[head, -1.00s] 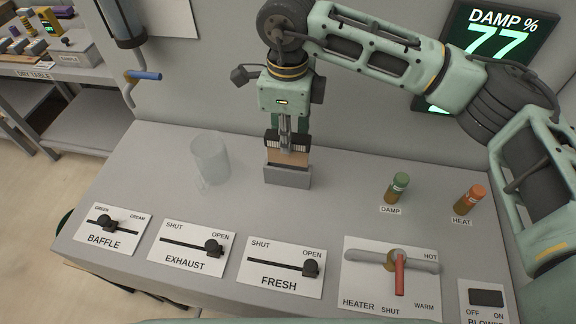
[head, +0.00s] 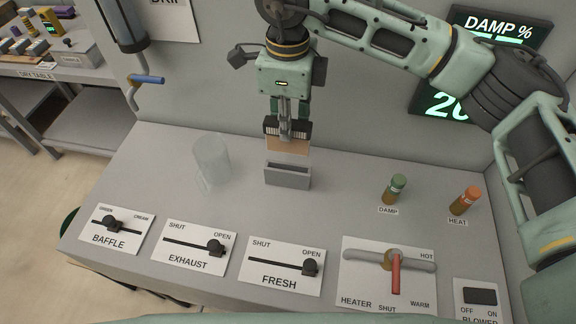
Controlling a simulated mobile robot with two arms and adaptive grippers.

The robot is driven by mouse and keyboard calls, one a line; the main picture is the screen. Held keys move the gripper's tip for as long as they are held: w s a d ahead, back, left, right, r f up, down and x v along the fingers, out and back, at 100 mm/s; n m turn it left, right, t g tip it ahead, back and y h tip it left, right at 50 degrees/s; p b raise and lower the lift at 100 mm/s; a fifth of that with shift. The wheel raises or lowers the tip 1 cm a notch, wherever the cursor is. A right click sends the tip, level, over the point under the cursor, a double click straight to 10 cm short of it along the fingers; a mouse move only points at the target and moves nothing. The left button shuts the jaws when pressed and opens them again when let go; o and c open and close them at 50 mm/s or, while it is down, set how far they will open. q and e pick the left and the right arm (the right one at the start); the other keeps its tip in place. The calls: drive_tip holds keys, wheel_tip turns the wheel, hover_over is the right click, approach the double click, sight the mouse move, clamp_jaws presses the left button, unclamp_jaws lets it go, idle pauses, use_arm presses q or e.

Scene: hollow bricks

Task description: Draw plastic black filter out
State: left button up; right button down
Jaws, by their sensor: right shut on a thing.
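My right gripper (head: 286,127) is shut on the filter, gripping its black ribbed top. The filter (head: 289,145) has a tan panel below the black top and is held upright over a grey slotted holder (head: 287,180) on the bench. The holder's dark slot shows in front of the panel's lower edge. I cannot tell whether that edge is fully clear of the holder. My left gripper is not in view.
A clear glass cup (head: 211,162) stands left of the holder. Green DAMP (head: 395,189) and orange HEAT (head: 465,200) pieces stand to the right. Sliders and a red-handled heater lever (head: 396,275) line the front. A wall display (head: 500,28) is partly behind my arm.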

drive_tip(key=shift+r, duration=0.15)
drive_tip(key=s+r+b, duration=0.1)
drive_tip(key=s+r, duration=0.1)
drive_tip(key=s, duration=0.4)
idle(0.7)
idle(0.3)
